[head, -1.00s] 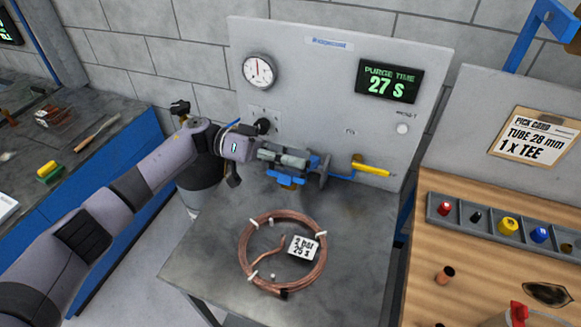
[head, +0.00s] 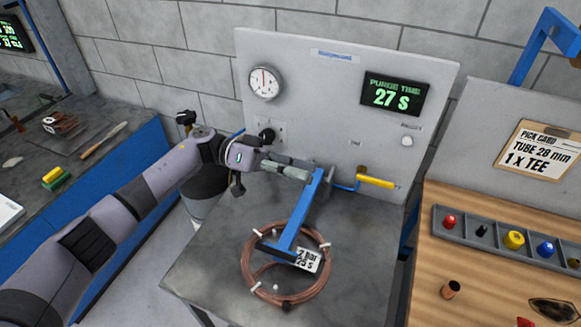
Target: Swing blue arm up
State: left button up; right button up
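The fingertips overlap or sit just beside the arm; contact is unclear. I cannot make out a gap between the fingers. My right gripper is not in view.
A yellow-handled valve (head: 376,181) sticks out right of the arm. The back panel (head: 318,88) carries a gauge (head: 265,83) and a timer display (head: 394,94). A wooden bench stands right.

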pick_arm(q)
jog(key=v, duration=1.2)
